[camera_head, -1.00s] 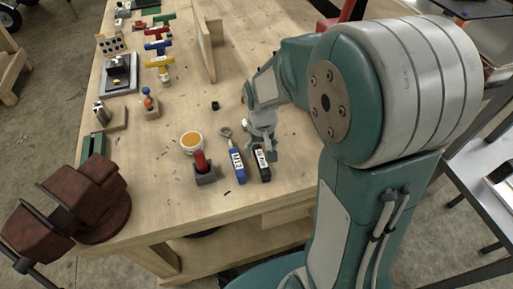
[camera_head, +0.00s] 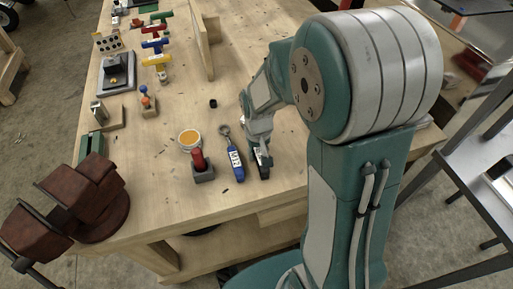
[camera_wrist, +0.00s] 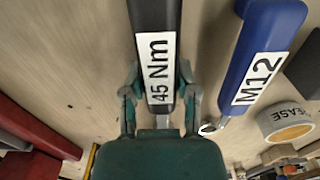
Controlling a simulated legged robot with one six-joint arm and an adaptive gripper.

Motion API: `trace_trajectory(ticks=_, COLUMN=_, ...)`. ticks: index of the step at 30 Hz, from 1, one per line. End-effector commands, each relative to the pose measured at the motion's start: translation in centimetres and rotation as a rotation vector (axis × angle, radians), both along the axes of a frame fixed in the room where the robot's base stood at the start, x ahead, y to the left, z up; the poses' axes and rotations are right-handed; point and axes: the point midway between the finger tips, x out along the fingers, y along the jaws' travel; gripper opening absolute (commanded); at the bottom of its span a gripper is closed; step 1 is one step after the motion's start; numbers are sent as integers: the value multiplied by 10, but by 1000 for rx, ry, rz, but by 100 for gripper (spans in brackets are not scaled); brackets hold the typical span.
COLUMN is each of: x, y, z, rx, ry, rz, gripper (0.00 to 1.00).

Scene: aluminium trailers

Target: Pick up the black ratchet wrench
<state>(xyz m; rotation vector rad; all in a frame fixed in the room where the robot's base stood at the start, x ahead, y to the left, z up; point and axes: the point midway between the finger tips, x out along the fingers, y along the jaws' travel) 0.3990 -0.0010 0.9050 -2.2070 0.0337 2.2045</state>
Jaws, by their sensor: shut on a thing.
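The black ratchet wrench (camera_wrist: 157,20) has a white "45 Nm" label and lies on the wooden workbench. In the wrist view my gripper (camera_wrist: 157,95) has one finger on each side of its labelled handle, closed on it. In the head view the wrench (camera_head: 264,172) is partly hidden by my gripper (camera_head: 262,158), near the front of the bench. I cannot tell whether the wrench is lifted off the surface.
A blue wrench labelled M12 (camera_head: 236,164) lies just left of it. A red-handled tool in a grey block (camera_head: 203,173) and a grease tub (camera_head: 188,140) stand farther left. A dark red vise (camera_head: 85,200) sits at the left front corner. Bare bench lies behind the wrenches.

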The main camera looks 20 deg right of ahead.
Motion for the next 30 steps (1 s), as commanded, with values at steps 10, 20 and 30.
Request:
trace_trajectory(ticks=10, x=-8, y=4, z=42, rx=1, ry=-5, rz=2, gripper=0)
trace_trajectory(ticks=20, x=-58, y=20, z=97, rx=1, ry=-4, rz=4, gripper=0)
trace_trajectory(ticks=30, x=-115, y=39, z=122, rx=1, ry=-3, rz=3, gripper=0)
